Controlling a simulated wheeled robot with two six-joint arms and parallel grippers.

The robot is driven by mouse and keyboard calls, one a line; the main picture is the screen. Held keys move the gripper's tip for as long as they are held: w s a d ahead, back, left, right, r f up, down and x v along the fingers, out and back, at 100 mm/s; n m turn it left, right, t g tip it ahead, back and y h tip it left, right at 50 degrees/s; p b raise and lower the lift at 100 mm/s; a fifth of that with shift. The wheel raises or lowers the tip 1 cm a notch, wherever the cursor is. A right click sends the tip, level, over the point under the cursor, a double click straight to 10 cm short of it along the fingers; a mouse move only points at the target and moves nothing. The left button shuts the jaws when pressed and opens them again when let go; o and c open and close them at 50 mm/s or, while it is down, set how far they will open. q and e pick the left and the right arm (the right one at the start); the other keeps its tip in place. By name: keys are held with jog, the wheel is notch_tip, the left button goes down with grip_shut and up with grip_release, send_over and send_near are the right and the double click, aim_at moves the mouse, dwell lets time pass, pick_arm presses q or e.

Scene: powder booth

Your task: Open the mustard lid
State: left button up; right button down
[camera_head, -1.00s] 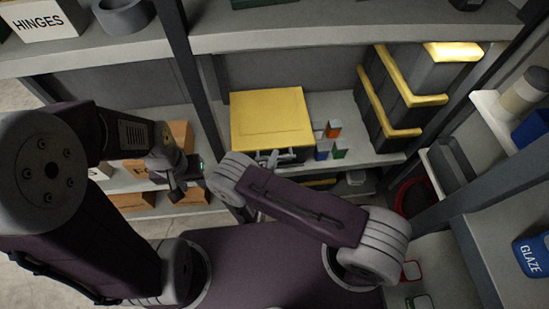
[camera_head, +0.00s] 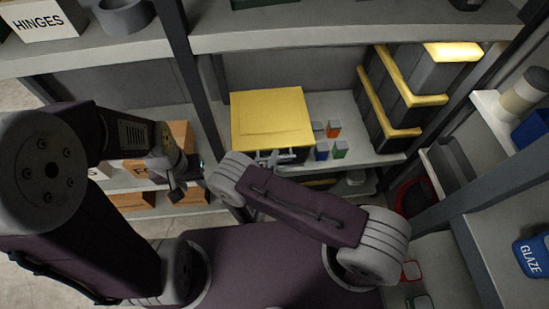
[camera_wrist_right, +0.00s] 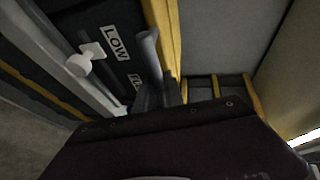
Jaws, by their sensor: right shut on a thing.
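The mustard lid (camera_head: 270,115) is the flat yellow top of a dark box on the middle shelf, and it lies down or nearly so. In the right wrist view its yellow edge (camera_wrist_right: 164,35) runs beside a grey bar (camera_wrist_right: 150,50). My right gripper (camera_head: 272,160) is at the lid's front edge, shut on what looks like the lid's grey handle bar. Its fingers (camera_wrist_right: 163,93) show in the right wrist view, partly hidden by my own wrist. My left gripper (camera_head: 182,190) is away to the left, in front of the lower shelf; its jaw opening is unclear.
Small coloured boxes (camera_head: 327,140) stand just right of the lid. Dark cases with yellow bands (camera_head: 400,95) are further right. A shelf post (camera_head: 200,85) stands to the left, and an upper shelf (camera_head: 350,30) overhangs behind. A LOW label (camera_wrist_right: 116,42) is on the box front.

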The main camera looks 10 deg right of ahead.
jog(key=shift+r, duration=0.1)
jog(key=w+r+g+p, duration=0.2)
jog(key=w+r+p, duration=0.1)
jog(key=r+p, duration=0.6)
jog(key=w+r+n+g+p, duration=0.1)
jog(key=w+r+g+p, duration=0.2)
jog(key=r+p, duration=0.7)
jog(key=shift+w+r+n+y, duration=0.3)
jog(key=shift+w+r+y, duration=0.1)
jog(key=shift+w, duration=0.05)
jog(key=c, duration=1.4)
grip_release()
jog(key=shift+c, duration=0.2)
jog(key=v, duration=0.9)
jog(key=shift+p, duration=0.3)
